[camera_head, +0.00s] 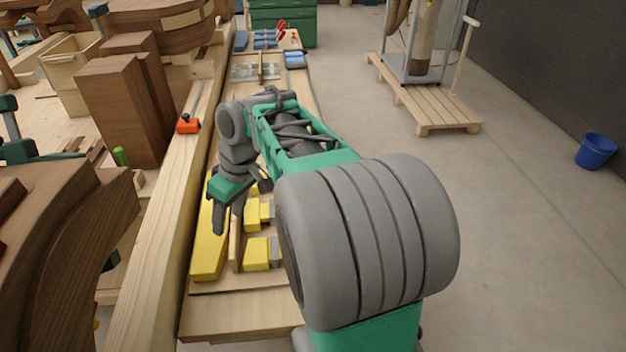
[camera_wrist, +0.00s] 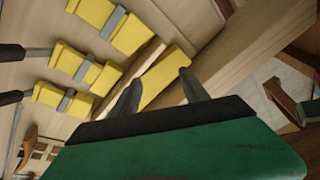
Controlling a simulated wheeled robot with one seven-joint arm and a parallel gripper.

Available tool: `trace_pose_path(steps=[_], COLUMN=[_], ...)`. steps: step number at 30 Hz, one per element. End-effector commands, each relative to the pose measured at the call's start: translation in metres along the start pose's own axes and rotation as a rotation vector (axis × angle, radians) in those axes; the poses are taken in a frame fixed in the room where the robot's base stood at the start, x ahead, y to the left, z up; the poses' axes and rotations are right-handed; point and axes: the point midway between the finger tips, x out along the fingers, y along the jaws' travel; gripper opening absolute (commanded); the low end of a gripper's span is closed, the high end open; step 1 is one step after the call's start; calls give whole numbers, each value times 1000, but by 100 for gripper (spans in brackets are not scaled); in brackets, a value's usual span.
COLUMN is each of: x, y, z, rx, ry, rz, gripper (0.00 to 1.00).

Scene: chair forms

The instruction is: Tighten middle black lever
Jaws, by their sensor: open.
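No lever can be picked out for certain as the middle black one. In the wrist view, a dark rod (camera_wrist: 14,53) and a second dark rod (camera_wrist: 12,97) enter from the left edge and reach yellow blocks; I cannot tell whether they are levers. My gripper (camera_head: 229,222) is open and points down over the left side of the low wooden bench. In the wrist view its two dark fingers (camera_wrist: 160,80) are apart with nothing held. A long yellow bar (camera_wrist: 163,74) shows beyond and between them; whether they touch it is unclear.
Several yellow blocks with grey bands (camera_head: 257,252) lie on the bench (camera_head: 240,322), right of the yellow bar (camera_head: 207,250). A long wooden beam (camera_head: 165,235) borders it on the left. Dark curved wood (camera_head: 75,230) stands further left.

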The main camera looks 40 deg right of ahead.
Motion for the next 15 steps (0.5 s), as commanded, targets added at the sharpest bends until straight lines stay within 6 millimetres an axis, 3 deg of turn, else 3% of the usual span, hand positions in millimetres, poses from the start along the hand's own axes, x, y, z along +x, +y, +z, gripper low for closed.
trace_pose_path(steps=[1,5,9,12,15], x=[-5,-25,-40,-45,-44], y=[30,112,201,235,247], z=[-4,2,53,88,105], rx=[-39,-218,-432,-543,-594], ry=[12,56,93,103,104], rz=[-17,-54,-64,-58,-54], gripper=[53,53,53,53,53])
